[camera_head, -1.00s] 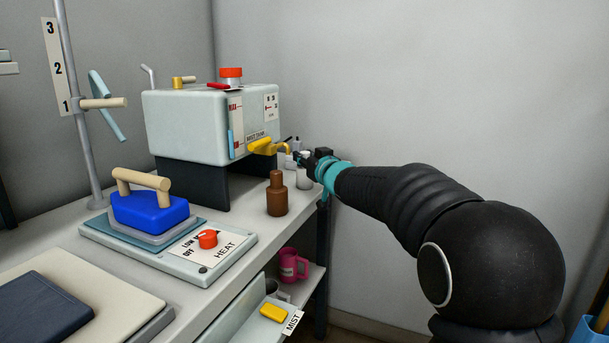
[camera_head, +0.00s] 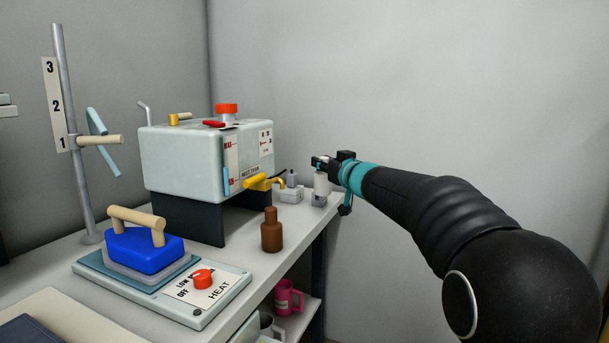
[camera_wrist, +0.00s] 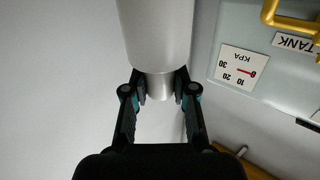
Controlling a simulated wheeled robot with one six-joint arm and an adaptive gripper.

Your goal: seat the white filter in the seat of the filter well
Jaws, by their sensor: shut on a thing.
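The white filter (camera_wrist: 156,35) is a plain white cylinder with a narrower grey neck. My gripper (camera_wrist: 160,88) is shut on that neck in the wrist view. In the head view my gripper (camera_head: 327,163) is past the far right corner of the tank, and the white filter (camera_head: 320,183) shows just below it. A small grey block (camera_head: 318,200) shows under the filter on the bench; I cannot tell whether they touch. Another grey block (camera_head: 291,194) with a grey upright piece stands to its left. I cannot tell which block is the filter well, and no seat opening is visible.
The pale tank (camera_head: 190,160), with a yellow tap (camera_head: 258,183), stands left of my gripper. A brown bottle (camera_head: 271,232) stands on the bench (camera_head: 300,232) in front. A blue iron (camera_head: 140,248) and a heat panel (camera_head: 220,290) are nearer. A wall is behind.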

